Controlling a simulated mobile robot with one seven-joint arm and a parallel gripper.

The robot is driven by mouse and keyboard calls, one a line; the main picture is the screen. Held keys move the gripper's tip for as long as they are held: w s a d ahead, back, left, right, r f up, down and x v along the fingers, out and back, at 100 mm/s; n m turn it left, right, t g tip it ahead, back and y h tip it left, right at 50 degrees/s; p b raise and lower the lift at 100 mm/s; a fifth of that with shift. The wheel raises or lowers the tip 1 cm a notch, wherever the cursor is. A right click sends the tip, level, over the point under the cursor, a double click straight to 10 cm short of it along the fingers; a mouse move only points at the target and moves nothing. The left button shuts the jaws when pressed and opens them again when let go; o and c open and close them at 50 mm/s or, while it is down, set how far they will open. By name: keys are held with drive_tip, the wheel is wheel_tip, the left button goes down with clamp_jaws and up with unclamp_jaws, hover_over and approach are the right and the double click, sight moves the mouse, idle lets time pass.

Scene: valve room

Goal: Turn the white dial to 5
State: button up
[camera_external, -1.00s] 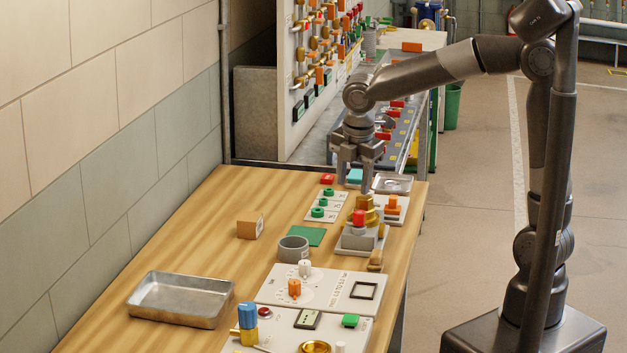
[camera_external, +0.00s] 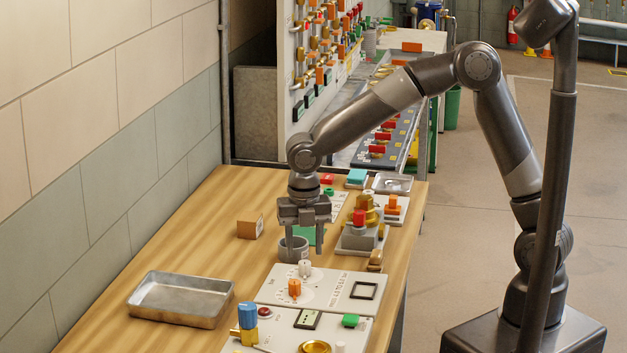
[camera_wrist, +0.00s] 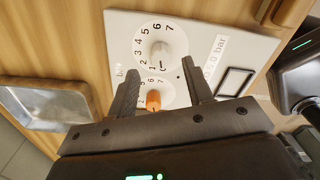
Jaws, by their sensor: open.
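The white dial (camera_external: 304,268) stands on the upper part of a white panel (camera_external: 335,285), beside an orange dial (camera_external: 294,288). In the wrist view the white dial (camera_wrist: 160,55) sits in a round scale with numbers from 1 to 7. Its exact setting is hard to read. The orange dial (camera_wrist: 153,100) has its own scale, partly hidden by a finger. My gripper (camera_external: 305,250) is open and empty, pointing down above the table near the grey ring and behind the white dial. In the wrist view my gripper (camera_wrist: 165,82) has its fingers spread on either side of the dials.
A grey ring (camera_external: 293,249) stands beneath my gripper. A metal tray (camera_external: 180,299) lies at the left. A black square frame (camera_external: 364,290) is on the panel's right. A second panel with a blue-topped knob (camera_external: 247,316) lies in front. Bare table lies between tray and wall.

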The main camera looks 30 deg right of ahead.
sight(304, 262)
drive_tip(key=shift+f, duration=1.95)
drive_tip(key=shift+c, duration=0.5)
drive_tip(key=c, duration=0.9)
